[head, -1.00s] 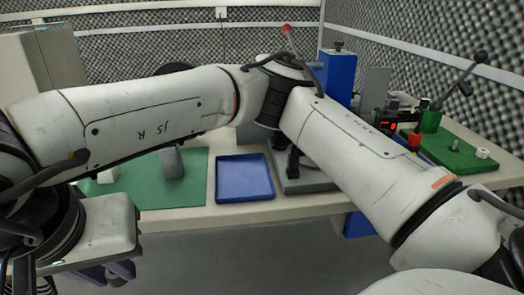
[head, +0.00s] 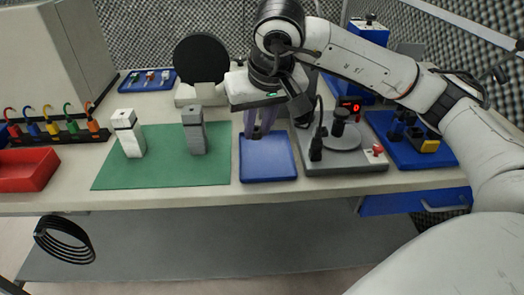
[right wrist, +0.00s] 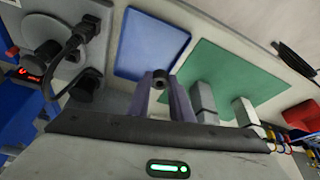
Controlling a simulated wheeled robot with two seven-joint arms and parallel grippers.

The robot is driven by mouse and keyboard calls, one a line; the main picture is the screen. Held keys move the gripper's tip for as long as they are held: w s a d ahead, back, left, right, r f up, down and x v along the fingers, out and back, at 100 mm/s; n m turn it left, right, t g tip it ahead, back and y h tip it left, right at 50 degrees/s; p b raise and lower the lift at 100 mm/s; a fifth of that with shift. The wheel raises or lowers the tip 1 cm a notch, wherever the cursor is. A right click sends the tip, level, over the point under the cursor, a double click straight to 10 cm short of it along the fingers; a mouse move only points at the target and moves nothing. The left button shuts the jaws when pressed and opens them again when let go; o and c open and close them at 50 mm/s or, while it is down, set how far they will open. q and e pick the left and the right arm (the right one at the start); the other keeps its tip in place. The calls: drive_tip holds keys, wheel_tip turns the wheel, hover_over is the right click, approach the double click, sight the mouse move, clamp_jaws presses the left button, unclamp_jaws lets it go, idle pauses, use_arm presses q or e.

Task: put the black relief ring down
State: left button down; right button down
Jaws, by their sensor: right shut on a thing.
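The black relief ring (head: 257,133) is a small dark ring between the fingertips of my right gripper (head: 257,128). The right wrist view shows it too, as a short dark ring with a hole (right wrist: 160,77), with one purple finger on each side. My right gripper is shut on it and points down at the rear edge of the blue tray (head: 268,165). The tray is flat, low-rimmed and looks empty. I cannot tell whether the ring touches the tray. My left gripper is not in view.
A green mat (head: 165,170) left of the tray carries a white block (head: 128,135) and a grey block (head: 194,132). Right of the tray stands a grey fixture (head: 345,160) with upright black parts. A red bin (head: 28,168) is at far left. A black ribbed loop (head: 63,240) shows below the bench edge.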

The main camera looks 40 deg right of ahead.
sight(256, 164)
drive_tip(key=shift+f, duration=4.15)
drive_tip(key=c, duration=1.9)
unclamp_jaws()
drive_tip(key=shift+o, duration=0.2)
drive_tip(key=shift+r, duration=0.1)
drive_tip(key=shift+r, duration=0.25)
drive_tip(key=v, duration=1.1)
drive_tip(key=shift+r, duration=0.35)
drive_tip(key=shift+s, duration=0.15)
